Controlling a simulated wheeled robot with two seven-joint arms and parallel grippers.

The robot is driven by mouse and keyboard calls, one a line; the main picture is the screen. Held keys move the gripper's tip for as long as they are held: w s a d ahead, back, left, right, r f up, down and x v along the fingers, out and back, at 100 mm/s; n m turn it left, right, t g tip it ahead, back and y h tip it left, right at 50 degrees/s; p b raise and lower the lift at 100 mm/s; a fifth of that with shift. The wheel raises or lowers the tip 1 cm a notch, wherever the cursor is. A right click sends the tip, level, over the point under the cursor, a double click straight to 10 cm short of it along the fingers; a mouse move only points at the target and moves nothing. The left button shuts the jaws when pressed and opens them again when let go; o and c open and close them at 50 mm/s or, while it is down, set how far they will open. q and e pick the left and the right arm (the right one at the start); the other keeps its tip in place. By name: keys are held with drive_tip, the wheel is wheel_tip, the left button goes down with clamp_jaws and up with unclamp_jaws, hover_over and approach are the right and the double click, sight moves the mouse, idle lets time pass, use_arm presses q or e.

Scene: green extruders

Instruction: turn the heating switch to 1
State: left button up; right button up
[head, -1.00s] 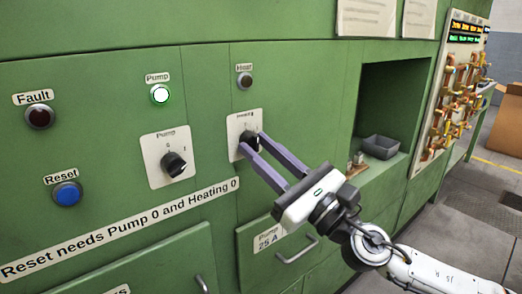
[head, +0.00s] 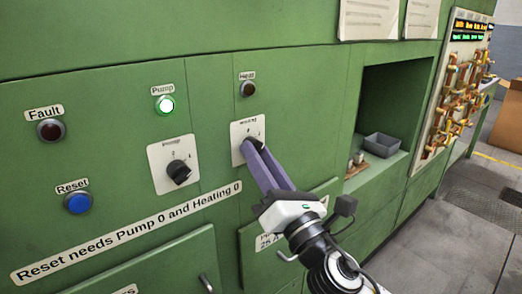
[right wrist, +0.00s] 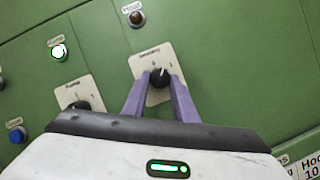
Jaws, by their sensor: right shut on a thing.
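The heating switch is a black knob (right wrist: 159,78) on a pale plate (head: 238,130) on the green cabinet front. My right gripper (head: 254,146) has its two purple fingers on either side of the knob, shut on it. In the right wrist view a white mark on the knob points up and slightly right, near the small figures; I cannot tell exactly which one it lines up with. In the head view the fingers hide much of the knob. The Heat lamp (head: 248,89) above it is dark. My left gripper is not in view.
Left of the switch is the Pump knob (head: 179,172), with the lit Pump lamp (head: 165,105) above it. The dark Fault lamp (head: 50,130) and blue Reset button (head: 78,203) are farther left. A recess with a grey bin (head: 382,146) lies to the right.

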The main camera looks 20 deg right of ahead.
drive_tip(key=shift+s+a+r+m+h+p, duration=0.1)
drive_tip(key=shift+m+h+p, duration=0.55)
drive_tip(key=shift+m, duration=0.65)
drive_tip(key=shift+a+r+m+h+p, duration=0.1)
drive_tip(key=shift+m+h+p, duration=0.3)
drive_tip(key=shift+m+h, duration=0.65)
drive_tip(key=shift+m+y, duration=0.3)
drive_tip(key=shift+m, duration=0.15)
drive_tip(key=o, duration=1)
drive_tip(key=shift+o, duration=0.2)
drive_tip(key=shift+f, duration=0.1)
drive_tip(key=b+v, duration=0.2)
drive_tip(key=v, duration=0.8)
drive_tip(key=shift+s+b, duration=0.25)
drive_tip(key=shift+b, duration=0.1)
